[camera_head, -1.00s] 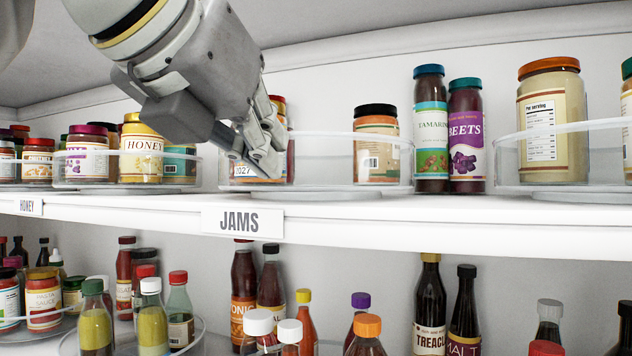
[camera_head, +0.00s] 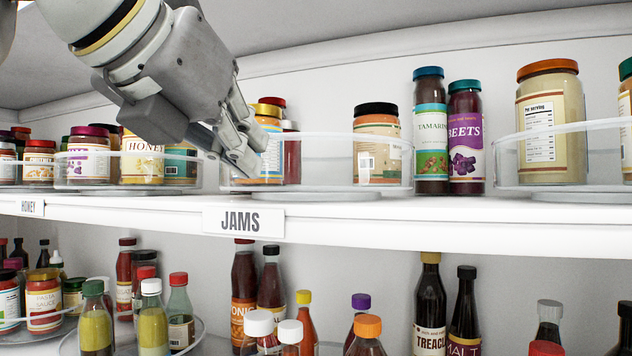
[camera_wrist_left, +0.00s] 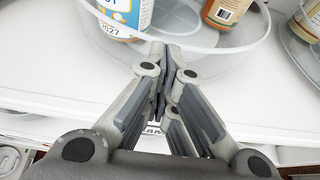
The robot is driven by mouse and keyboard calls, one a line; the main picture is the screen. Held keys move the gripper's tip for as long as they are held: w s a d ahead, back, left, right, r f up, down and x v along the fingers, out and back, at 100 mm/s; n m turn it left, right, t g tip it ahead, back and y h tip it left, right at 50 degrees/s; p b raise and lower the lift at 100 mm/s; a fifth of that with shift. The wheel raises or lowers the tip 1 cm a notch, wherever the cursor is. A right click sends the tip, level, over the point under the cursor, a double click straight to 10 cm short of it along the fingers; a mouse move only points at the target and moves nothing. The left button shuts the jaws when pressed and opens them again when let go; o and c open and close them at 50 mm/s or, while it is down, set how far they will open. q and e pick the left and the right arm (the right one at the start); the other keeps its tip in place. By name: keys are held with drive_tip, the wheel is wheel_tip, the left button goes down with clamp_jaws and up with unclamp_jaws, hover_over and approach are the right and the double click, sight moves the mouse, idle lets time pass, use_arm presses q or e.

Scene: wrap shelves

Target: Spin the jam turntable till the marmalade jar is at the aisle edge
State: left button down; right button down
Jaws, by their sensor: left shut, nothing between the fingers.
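The jam turntable (camera_head: 325,190) is a round tray with a clear rim, above the JAMS tag (camera_head: 243,221). A gold-lidded jar (camera_head: 267,135) stands at its left, with a red-lidded jar (camera_head: 292,160) partly behind. A black-lidded jar (camera_head: 377,140) stands at its right. I cannot read which jar is marmalade. My left gripper (camera_head: 252,174) is shut and empty, its tips at the turntable's front left rim, in front of the gold-lidded jar. In the left wrist view the shut fingers (camera_wrist_left: 162,62) reach the clear rim (camera_wrist_left: 225,55); contact is unclear. My right gripper is not in view.
A honey turntable (camera_head: 125,184) stands close on the left. Tamarind (camera_head: 430,130) and beets (camera_head: 467,140) jars stand just right of the jam turntable, then another turntable (camera_head: 560,188). The shelf's front edge (camera_head: 400,235) is clear. Bottles fill the shelf below.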

use_arm(q)
drive_tip(key=shift+w+a, duration=0.3)
drive_tip(key=shift+a, duration=0.25)
drive_tip(key=shift+w+a, duration=0.25)
drive_tip(key=shift+a, duration=0.25)
drive_tip(key=shift+w+a, duration=0.25)
drive_tip(key=shift+a, duration=0.25)
drive_tip(key=shift+w+a+f, duration=0.1)
drive_tip(key=shift+w+a, duration=0.25)
drive_tip(key=shift+a, duration=0.2)
drive_tip(key=shift+w+a, duration=0.8)
drive_tip(key=shift+s, duration=0.1)
